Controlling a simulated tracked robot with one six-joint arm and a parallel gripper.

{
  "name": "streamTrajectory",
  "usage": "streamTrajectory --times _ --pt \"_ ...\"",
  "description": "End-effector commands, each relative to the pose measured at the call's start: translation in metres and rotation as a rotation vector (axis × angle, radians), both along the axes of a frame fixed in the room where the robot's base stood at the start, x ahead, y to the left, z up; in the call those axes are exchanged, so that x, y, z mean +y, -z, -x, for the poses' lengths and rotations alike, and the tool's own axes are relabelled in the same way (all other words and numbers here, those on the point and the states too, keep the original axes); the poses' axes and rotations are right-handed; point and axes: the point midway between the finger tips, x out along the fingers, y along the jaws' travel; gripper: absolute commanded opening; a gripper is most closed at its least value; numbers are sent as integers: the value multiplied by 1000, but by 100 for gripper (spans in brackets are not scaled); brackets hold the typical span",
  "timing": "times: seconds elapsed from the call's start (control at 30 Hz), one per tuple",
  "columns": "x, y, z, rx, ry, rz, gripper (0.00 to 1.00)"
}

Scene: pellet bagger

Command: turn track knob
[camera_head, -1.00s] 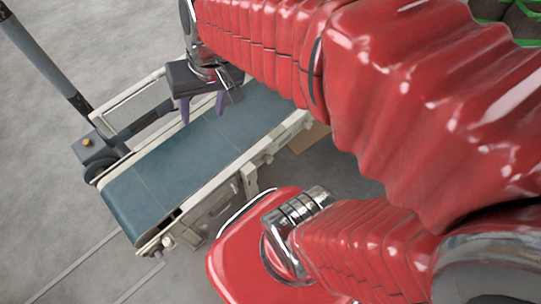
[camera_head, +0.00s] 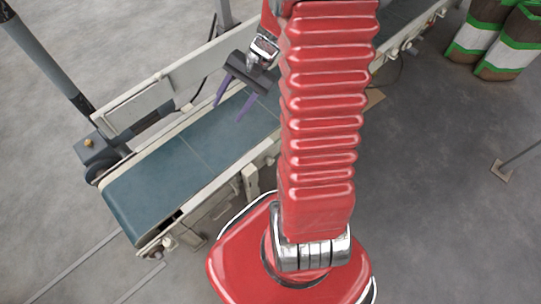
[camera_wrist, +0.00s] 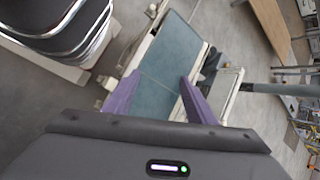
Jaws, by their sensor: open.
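The conveyor with its blue-green belt (camera_head: 150,190) runs diagonally across the left of the head view, and its belt also shows in the wrist view (camera_wrist: 166,62). Small pale fittings (camera_head: 168,241) sit at its lower left end; I cannot tell for sure which one is the track knob. My gripper (camera_head: 229,112) is open and empty, its two purple fingers hanging over the belt and apart from the fittings. In the wrist view my gripper's fingers (camera_wrist: 159,78) frame the belt, with nothing between them.
A grey box with a yellow button (camera_head: 88,143) and a dark post (camera_head: 50,60) stand left of the conveyor. Green, white and brown bags (camera_head: 480,40) stand at the upper right. A thin stand (camera_head: 501,171) is at the right. Floor at the lower left is mostly clear.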

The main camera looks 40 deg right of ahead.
Motion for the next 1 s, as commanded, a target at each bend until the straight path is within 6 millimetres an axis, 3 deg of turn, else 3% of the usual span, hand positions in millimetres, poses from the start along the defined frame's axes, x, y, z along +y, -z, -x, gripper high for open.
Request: streamTrajectory --times 0.53,1.0 --pt "-82 110 -4 99 429 -318 51" --pt "-142 217 23 139 815 -579 51"
